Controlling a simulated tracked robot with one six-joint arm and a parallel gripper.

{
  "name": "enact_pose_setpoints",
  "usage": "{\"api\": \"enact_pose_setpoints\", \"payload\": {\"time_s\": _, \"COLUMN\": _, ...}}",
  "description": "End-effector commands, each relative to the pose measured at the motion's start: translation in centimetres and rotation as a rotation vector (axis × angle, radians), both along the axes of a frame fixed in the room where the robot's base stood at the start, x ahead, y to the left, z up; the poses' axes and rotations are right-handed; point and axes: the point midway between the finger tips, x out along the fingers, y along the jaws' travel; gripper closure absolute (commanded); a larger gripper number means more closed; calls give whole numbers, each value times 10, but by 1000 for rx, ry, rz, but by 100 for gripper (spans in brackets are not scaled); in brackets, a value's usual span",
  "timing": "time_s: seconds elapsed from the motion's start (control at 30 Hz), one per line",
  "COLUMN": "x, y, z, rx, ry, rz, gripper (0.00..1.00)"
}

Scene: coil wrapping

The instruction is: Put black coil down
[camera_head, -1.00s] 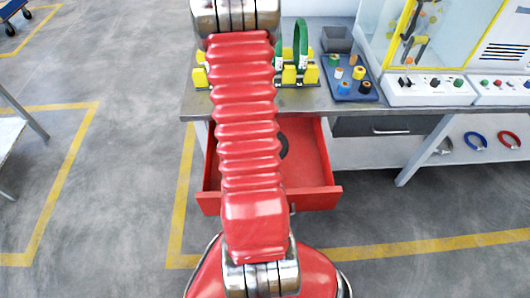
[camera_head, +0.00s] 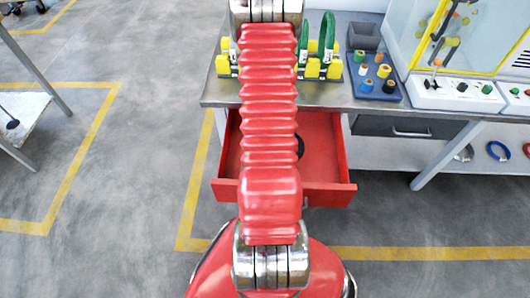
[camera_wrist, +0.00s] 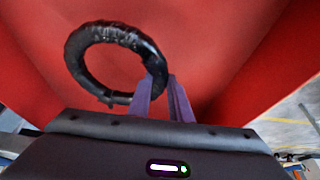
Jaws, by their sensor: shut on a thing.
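The black coil (camera_wrist: 82,77) is a shiny wrapped ring in the wrist view. My gripper (camera_wrist: 160,92) has two purple fingers shut on the ring's lower right part. The coil is over or in the open red drawer (camera_wrist: 215,45); I cannot tell whether it touches the drawer floor. In the head view, the drawer (camera_head: 328,165) is pulled out under the workbench, and a small part of the black coil (camera_head: 300,147) shows beside my red arm. My arm hides my gripper and most of the coil there.
The workbench (camera_head: 330,104) holds a rack with yellow blocks (camera_head: 312,69) and green coils (camera_head: 327,38). A blue tray (camera_head: 376,85) with spools and a white machine stand to the right. The floor at left is mostly open.

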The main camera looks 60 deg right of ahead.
Motion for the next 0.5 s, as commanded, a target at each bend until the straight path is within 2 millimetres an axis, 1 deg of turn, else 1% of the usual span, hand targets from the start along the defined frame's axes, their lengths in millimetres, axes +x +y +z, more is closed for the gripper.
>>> {"api": "enact_pose_setpoints", "payload": {"time_s": 0.3, "x": 1, "y": -1, "z": -1, "rx": -2, "ry": -1, "rz": 1, "gripper": 100}}
{"api": "enact_pose_setpoints", "payload": {"time_s": 0.37, "x": 1, "y": -1, "z": -3, "rx": -2, "ry": -1, "rz": 1, "gripper": 100}}
{"api": "enact_pose_setpoints", "payload": {"time_s": 0.5, "x": 0, "y": 0, "z": -15, "rx": 0, "ry": 0, "rz": 0, "gripper": 100}}
